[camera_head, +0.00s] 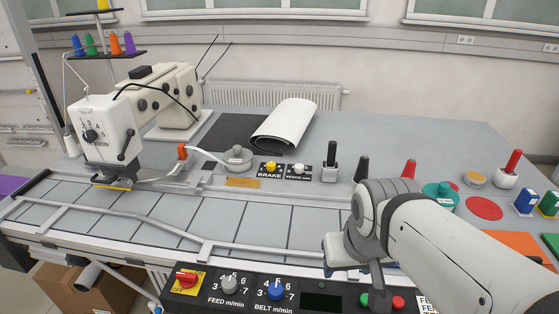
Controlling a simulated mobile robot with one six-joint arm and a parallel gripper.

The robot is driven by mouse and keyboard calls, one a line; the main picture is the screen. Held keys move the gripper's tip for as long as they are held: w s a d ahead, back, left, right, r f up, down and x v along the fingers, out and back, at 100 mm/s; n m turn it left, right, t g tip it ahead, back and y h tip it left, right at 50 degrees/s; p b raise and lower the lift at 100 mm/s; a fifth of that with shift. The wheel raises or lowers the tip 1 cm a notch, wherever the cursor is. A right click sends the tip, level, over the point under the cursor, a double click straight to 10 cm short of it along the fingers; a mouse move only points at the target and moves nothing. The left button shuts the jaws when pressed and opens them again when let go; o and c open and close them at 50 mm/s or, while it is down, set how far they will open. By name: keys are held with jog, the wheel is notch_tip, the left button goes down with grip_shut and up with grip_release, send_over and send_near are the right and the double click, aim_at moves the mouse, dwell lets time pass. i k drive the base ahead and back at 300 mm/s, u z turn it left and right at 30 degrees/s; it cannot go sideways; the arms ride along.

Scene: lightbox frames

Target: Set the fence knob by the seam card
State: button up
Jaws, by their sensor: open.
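A small white knob (299,168) sits on a black plate marked FENCE mm, right of a yellow knob (271,167) marked BRAKE, on the grey table. The setting of the white knob is too small to read. No card can be clearly made out as the seam card; a tan plate (243,183) lies left of the knobs, its marks unreadable. My gripper (352,268) is at the front edge of the table, in front of and to the right of the FENCE knob and well apart from it. It is open, with its fingertips partly hidden, and I see nothing held.
A sewing machine (140,110) stands at left over a belt (180,215) with rails. A front panel (250,288) has FEED and BELT knobs. Several levers, including a black one (331,160), stand right of the FENCE knob. A white roll (285,125) lies behind.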

aim_at(299, 169)
jog(key=z, duration=1.75)
jog(key=k, duration=1.05)
jog(key=u, duration=1.3)
jog(key=i, duration=1)
jog(key=u, duration=0.05)
